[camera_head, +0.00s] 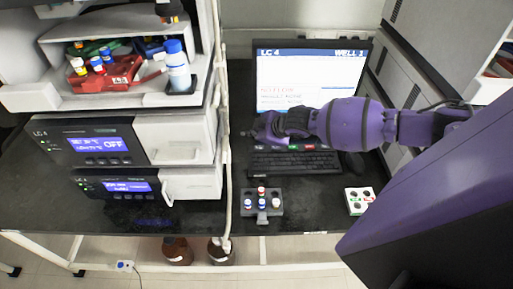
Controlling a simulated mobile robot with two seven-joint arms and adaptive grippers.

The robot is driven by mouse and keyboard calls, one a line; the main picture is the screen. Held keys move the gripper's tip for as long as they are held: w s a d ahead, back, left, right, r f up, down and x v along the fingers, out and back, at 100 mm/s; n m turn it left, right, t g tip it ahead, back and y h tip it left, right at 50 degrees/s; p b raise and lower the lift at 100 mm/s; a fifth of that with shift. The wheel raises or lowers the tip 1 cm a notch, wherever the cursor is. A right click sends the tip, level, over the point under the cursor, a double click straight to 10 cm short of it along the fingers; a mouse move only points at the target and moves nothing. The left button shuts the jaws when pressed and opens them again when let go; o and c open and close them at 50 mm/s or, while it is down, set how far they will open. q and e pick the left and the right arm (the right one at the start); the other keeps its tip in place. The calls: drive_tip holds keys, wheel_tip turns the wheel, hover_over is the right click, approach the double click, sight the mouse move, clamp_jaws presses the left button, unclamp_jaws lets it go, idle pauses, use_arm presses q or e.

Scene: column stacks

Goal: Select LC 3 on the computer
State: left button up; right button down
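The computer monitor (310,75) stands at the back of the black bench. Its blue header reads "LC 4" at left and "WELL 1" at right, with small lines of text below. The keyboard (296,163) lies in front of it, and small coloured labels (308,147) show between the two. My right gripper (252,133) reaches in from the right, across the lower part of the screen. Its dark fingertips are near the monitor's lower left corner, above the bench; whether they touch anything is unclear. Its fingers are too small to read. My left gripper is out of view.
Stacked LC instruments (125,140) with blue displays stand at left, topped by a tray of bottles. A grey vial rack (275,203) and a white block (359,201) sit near the bench front. A mouse (353,163) lies right of the keyboard. White tubing hangs beside the stack.

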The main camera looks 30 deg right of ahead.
sight(259, 148)
wheel_tip(259, 148, down, 2)
drive_tip(key=shift+f, duration=0.3)
drive_tip(key=shift+b, duration=0.3)
idle(0.9)
drive_tip(key=shift+f, duration=0.15)
drive_tip(key=shift+f, duration=0.25)
